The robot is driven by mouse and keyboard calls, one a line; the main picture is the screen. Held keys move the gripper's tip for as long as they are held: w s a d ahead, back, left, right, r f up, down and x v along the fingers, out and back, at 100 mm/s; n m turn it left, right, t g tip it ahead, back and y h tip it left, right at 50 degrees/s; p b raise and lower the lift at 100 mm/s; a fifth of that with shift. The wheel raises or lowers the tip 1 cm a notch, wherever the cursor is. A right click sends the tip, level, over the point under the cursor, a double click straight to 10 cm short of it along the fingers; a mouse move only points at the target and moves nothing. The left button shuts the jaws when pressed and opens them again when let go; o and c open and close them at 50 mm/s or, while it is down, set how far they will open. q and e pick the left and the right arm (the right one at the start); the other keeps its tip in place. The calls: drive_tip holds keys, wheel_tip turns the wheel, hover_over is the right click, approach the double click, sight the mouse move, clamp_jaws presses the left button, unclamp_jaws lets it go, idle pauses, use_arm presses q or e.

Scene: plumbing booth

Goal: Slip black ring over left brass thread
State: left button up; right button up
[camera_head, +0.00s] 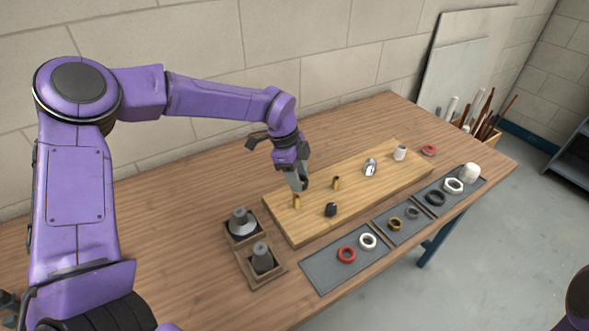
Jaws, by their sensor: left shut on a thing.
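My left gripper (300,183) reaches down from the left over the wooden board. It is shut on a small dark thing at its fingertips, which looks like the black ring (306,183); the fingers partly hide it. The left brass thread (297,202) stands upright on the board just below the fingertips. The ring appears above and slightly right of it, not around it. A second brass thread (336,183) stands upright farther right. My right gripper is out of view.
The wooden board (400,182) also carries a black fitting (330,209), a chrome fitting (370,167) and a white fitting (400,152). Grey trays (325,275) with several rings lie in front. Two wooden boxes (262,282) with grey cone-like parts stand left.

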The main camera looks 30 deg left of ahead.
sight(297, 196)
use_arm(q)
drive_tip(key=n, duration=0.2)
drive_tip(key=shift+a+r+n+t, duration=0.2)
drive_tip(key=shift+a+n+t, duration=0.2)
drive_tip(key=shift+w+f+n, duration=0.1)
drive_tip(key=shift+f+n, duration=0.05)
drive_tip(key=shift+n, duration=0.15)
drive_tip(key=shift+y, duration=0.3)
drive_tip(key=shift+f+b, duration=1.1)
drive_tip(key=shift+f, duration=0.9)
drive_tip(key=shift+f+b, duration=1.25)
drive_tip(key=shift+f, duration=0.15)
drive_tip(key=o, duration=1.6)
drive_tip(key=shift+r+p, duration=1.5)
drive_tip(key=shift+r, duration=1)
